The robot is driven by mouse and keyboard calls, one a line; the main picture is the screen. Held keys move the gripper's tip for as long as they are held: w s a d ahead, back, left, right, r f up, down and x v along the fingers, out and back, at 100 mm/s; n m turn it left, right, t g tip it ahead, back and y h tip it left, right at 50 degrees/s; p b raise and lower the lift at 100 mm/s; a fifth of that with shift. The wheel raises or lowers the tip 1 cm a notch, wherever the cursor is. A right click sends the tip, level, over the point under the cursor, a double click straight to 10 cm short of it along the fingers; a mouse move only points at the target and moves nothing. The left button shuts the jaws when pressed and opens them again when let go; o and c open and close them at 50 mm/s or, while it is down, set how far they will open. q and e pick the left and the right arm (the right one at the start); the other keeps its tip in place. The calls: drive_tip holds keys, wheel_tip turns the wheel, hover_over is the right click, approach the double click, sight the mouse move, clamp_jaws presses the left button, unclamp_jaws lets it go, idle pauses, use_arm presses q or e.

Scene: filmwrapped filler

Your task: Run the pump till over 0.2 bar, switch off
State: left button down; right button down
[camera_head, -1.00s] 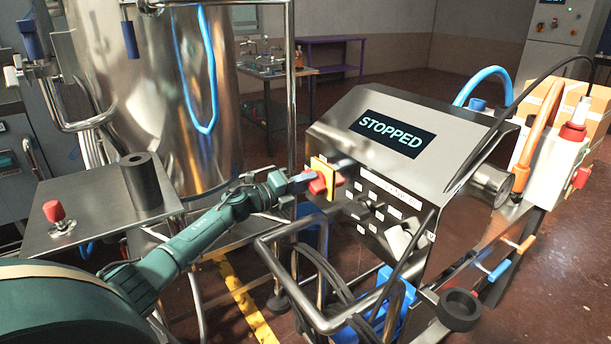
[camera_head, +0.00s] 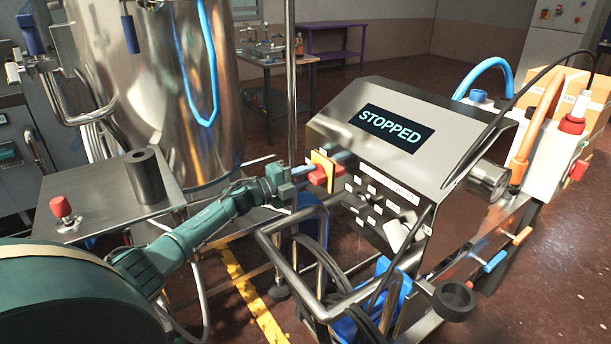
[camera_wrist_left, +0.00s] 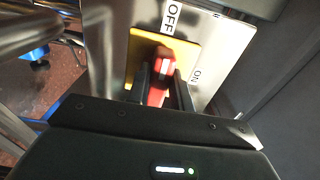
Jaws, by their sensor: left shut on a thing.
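The pump's control box (camera_head: 447,108) has a dark display (camera_head: 397,130) reading "STOPPED". A red rotary switch (camera_head: 318,177) on a yellow plate (camera_head: 324,164) sits on the box's left side. My left gripper (camera_head: 305,176) reaches it from the left and is shut on the switch handle. In the left wrist view, the red handle (camera_wrist_left: 160,82) lies between the two dark fingers (camera_wrist_left: 162,88), in front of the yellow plate (camera_wrist_left: 183,55). "OFF" and "ON" labels show beside the plate. The handle's exact setting is hard to tell. My right gripper is not in view.
A metal tube frame (camera_head: 296,222) with dark hoses stands below the switch. A steel tank (camera_head: 165,100) is at the left, beside a small plate with a red button (camera_head: 61,207). A blue hose (camera_head: 487,68) and an orange hose (camera_head: 537,120) rise at the right.

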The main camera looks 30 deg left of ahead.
use_arm(q)
drive_tip(key=c, duration=1.2)
unclamp_jaws()
drive_tip(key=shift+c, duration=0.2)
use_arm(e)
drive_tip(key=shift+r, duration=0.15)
use_arm(q)
drive_tip(key=shift+s+a, duration=0.2)
drive_tip(key=shift+s, duration=0.25)
drive_tip(key=v, duration=1.2)
drive_tip(key=shift+p, duration=0.4)
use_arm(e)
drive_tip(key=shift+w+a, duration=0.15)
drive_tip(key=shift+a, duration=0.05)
use_arm(q)
drive_tip(key=shift+s, duration=0.1)
